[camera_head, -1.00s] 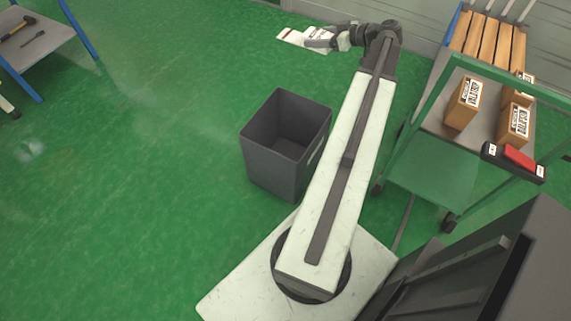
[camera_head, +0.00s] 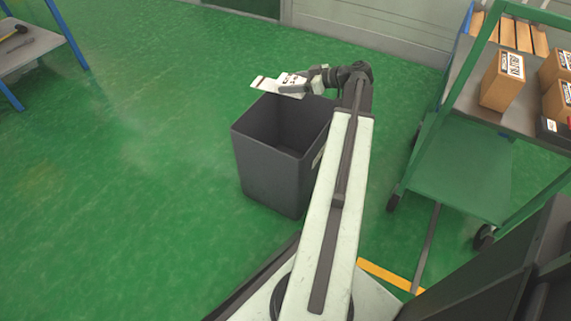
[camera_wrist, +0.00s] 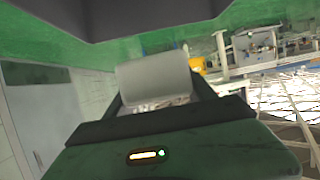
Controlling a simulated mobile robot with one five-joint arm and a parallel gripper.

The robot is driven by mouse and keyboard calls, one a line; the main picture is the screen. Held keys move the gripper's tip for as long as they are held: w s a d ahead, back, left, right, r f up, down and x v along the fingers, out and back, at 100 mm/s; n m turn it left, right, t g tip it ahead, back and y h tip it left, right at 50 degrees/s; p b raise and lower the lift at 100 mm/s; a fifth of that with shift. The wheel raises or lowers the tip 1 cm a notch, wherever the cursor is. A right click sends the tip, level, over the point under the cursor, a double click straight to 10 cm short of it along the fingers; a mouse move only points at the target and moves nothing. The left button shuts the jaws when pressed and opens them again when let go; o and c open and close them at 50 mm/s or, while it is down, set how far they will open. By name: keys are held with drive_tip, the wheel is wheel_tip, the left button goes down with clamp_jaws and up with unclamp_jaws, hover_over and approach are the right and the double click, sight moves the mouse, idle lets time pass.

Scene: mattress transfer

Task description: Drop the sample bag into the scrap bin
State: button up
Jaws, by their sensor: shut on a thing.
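The sample bag (camera_head: 272,85) is a small white packet with dark print, held in my gripper (camera_head: 290,86). In the head view it is at the far rim of the scrap bin. The scrap bin (camera_head: 265,165) is a dark grey, open-topped box on the green floor, left of my arm. I cannot tell from this view whether the bag is over the opening or just behind it. In the wrist view a pale grey piece of the bag (camera_wrist: 155,82) shows between the fingers, with print near its lower edge. The fingers are shut on the bag.
A green trolley (camera_head: 460,180) with cardboard boxes (camera_head: 503,80) on its top stands at the right. A blue-legged table (camera_head: 30,50) with tools is at the upper left. The floor left of the bin is clear.

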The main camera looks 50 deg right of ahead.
wheel_tip(320, 180, down, 6)
drive_tip(key=b, duration=0.5)
drive_tip(key=shift+b, duration=0.3)
drive_tip(key=shift+r, duration=0.1)
drive_tip(key=o, duration=1.6)
drive_tip(key=shift+c, duration=0.2)
drive_tip(key=shift+s+d+r, duration=0.15)
drive_tip(key=shift+s+r, duration=0.05)
drive_tip(key=shift+s, duration=0.05)
drive_tip(key=p+v, duration=0.3)
drive_tip(key=v, duration=0.4)
drive_tip(key=shift+s, duration=0.1)
